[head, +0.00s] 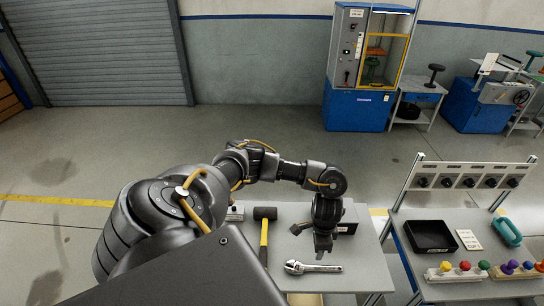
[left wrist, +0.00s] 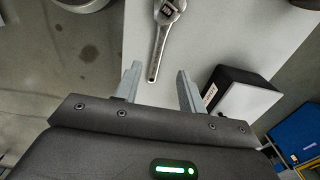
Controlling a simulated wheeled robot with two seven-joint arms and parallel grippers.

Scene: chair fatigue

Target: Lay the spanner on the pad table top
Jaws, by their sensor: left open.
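The spanner (head: 312,267), a silver adjustable wrench, lies flat on the pale grey table top (head: 365,262) in the head view. In the left wrist view the spanner (left wrist: 163,35) lies ahead, its handle end between the fingertips in the picture. My left gripper (head: 323,254) points down just behind the spanner in the head view; its fingers (left wrist: 158,70) are apart with nothing gripped. I cannot tell whether they touch the spanner. I cannot tell which surface is the pad table. My right gripper is not in view.
A hammer (head: 264,232) with a yellow handle lies left of my gripper. A dark box (head: 349,217) stands behind it, close to the right finger in the wrist view.

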